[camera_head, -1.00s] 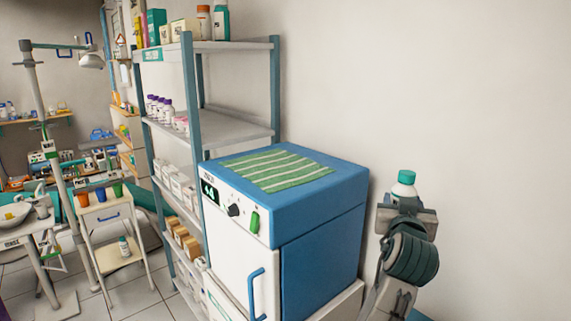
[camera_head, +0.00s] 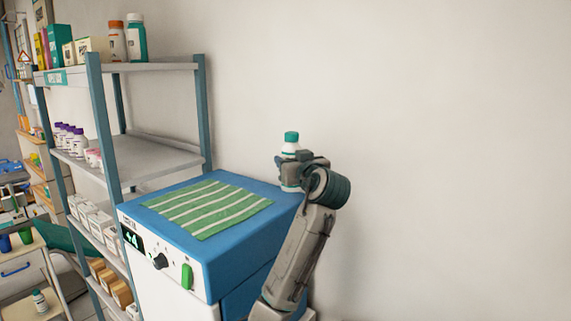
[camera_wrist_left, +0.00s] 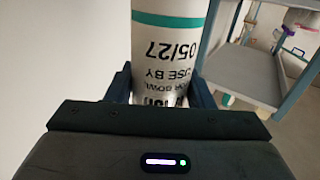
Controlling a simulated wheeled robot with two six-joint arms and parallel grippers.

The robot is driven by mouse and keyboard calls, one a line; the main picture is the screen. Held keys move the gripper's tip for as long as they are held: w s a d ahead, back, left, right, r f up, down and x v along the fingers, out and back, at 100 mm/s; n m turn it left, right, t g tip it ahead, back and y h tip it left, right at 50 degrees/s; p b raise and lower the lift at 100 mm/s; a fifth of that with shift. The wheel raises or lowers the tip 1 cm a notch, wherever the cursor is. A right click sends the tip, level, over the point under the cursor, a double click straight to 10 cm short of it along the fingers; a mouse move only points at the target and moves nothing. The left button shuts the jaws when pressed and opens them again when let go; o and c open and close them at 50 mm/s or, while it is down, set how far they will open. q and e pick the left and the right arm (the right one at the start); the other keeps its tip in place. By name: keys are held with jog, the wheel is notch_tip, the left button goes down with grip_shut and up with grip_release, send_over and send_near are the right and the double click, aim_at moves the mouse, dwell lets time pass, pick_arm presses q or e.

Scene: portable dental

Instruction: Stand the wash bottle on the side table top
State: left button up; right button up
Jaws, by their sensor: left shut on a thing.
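The wash bottle (camera_head: 291,144) is white with a teal cap. It stands upright in my left gripper (camera_head: 298,166), which is shut on it, beside the blue cabinet's back right corner in the head view. In the left wrist view the bottle (camera_wrist_left: 172,45) fills the space between the jaws, with a teal band and the print "05/27". A small white side table (camera_head: 22,270) with a blue drawer handle is cut off at the lower left edge of the head view. Coloured cups stand on its top. My right gripper is not in view.
The blue cabinet (camera_head: 245,240) has a green striped cloth (camera_head: 207,208) on top. A shelf rack (camera_head: 100,100) with bottles and boxes stands left of it. A small bottle (camera_head: 40,301) stands on the side table's lower shelf. The wall at right is bare.

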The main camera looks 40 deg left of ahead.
pick_arm(q)
jog(key=w+a+f+p, duration=0.1)
jog(key=w+a, duration=0.1)
jog(key=w+a+f+p, duration=0.1)
jog(key=f+p, duration=0.1)
jog(key=shift+w+a, duration=0.35)
jog(key=shift+f, duration=0.55)
jog(key=o, duration=0.9)
jog(key=shift+f, duration=0.1)
jog(key=shift+c, duration=0.2)
jog(key=o, duration=0.4)
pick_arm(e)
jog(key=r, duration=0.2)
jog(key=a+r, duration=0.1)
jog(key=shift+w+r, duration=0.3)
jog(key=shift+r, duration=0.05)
pick_arm(q)
jog(key=shift+r, duration=0.2)
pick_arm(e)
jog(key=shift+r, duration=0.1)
